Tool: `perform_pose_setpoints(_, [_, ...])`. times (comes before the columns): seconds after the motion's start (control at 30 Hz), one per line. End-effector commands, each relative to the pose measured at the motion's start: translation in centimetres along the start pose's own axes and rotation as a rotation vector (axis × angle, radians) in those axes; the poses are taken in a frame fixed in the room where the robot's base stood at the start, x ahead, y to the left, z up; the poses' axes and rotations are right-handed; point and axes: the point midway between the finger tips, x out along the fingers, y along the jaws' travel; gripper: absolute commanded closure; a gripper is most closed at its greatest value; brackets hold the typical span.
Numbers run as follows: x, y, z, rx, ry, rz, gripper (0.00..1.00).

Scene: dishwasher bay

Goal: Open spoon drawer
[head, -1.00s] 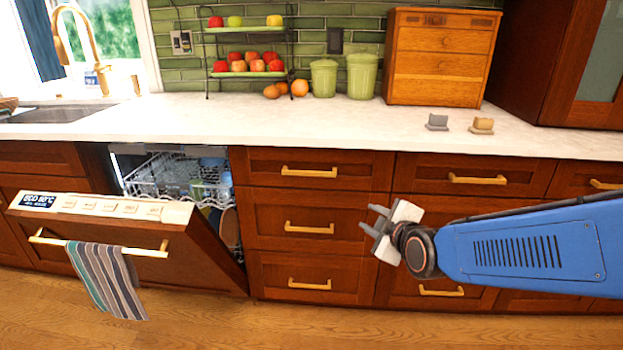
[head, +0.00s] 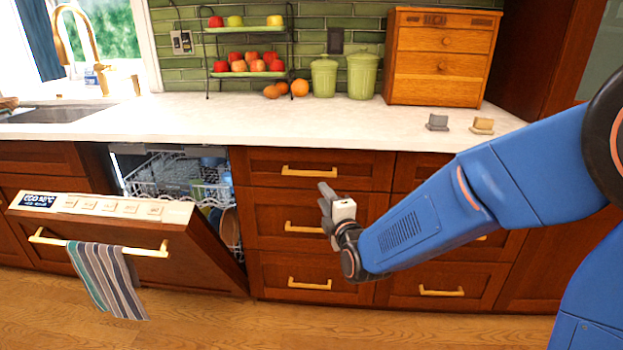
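A stack of closed wooden drawers stands under the counter in the head view. Its top drawer (head: 350,165) has a brass bar handle (head: 309,171), its middle drawer (head: 272,215) has a handle (head: 300,227), and its bottom drawer (head: 270,270) has a handle (head: 309,284). No label tells which is the spoon drawer. My gripper (head: 322,196) is in front of the middle drawer, right of and below the top handle. Its fingers look apart and empty, touching no handle that I can see. The gripper overlaps the right end of the middle handle in the picture.
The dishwasher door (head: 140,235) hangs partly open at left, with a striped towel (head: 105,280) on its handle. The rack (head: 175,180) shows behind it. My arm covers much of the right drawers; a lower handle (head: 441,292) shows. The floor in front is clear.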

Motion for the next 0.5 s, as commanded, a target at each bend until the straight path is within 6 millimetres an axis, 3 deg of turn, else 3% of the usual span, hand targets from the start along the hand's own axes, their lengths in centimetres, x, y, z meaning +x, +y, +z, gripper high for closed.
perform_pose_setpoints(0.5, [9.1, -0.1, 0.1, 0.002, -0.001, -0.002, 0.69])
